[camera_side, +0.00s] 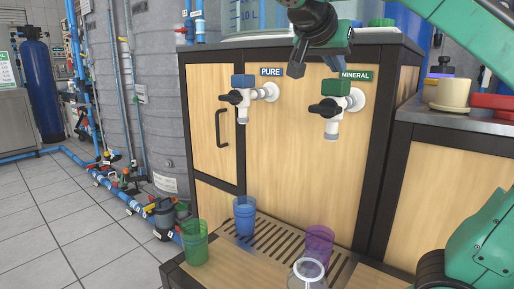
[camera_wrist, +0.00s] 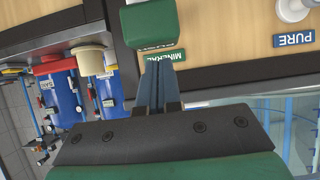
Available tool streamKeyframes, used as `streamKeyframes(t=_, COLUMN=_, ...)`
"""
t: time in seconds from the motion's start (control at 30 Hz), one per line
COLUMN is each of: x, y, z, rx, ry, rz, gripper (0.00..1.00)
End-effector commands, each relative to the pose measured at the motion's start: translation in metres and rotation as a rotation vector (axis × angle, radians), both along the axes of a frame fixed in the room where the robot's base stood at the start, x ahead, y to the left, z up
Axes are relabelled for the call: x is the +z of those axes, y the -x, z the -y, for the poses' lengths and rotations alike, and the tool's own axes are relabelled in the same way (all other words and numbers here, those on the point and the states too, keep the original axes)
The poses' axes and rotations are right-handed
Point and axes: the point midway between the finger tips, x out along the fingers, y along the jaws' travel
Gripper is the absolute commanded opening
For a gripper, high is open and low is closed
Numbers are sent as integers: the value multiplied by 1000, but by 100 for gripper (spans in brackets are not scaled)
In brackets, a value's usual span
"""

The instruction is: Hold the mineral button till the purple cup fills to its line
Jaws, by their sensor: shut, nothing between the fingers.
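The mineral button is the green block (camera_side: 336,88) on top of the right tap (camera_side: 333,112), beside the MINERAL sign (camera_side: 357,76). In the wrist view the green button (camera_wrist: 152,30) is just beyond my fingertips. My gripper (camera_side: 336,66) is shut and empty, a little above the button; the fingers (camera_wrist: 156,64) point at it with no clear contact. The see-through purple cup (camera_side: 319,243) stands upright on the drip grate, roughly below the mineral spout. Its line and water level cannot be made out, and no stream shows from the spout.
A PURE tap (camera_side: 241,96) with a blue top is to the left. A blue cup (camera_side: 244,214), a green cup (camera_side: 194,243) and a clear vessel (camera_side: 308,272) stand around the grate (camera_side: 272,238). A cream cup (camera_side: 453,94) and red items (camera_side: 492,106) are on the right counter.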

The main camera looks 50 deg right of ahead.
Motion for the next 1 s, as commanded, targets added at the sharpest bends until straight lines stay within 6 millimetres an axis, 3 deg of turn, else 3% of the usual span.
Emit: streamKeyframes(t=1.0, x=-15, y=0, z=0, rx=0, ry=-1, rz=0, gripper=0)
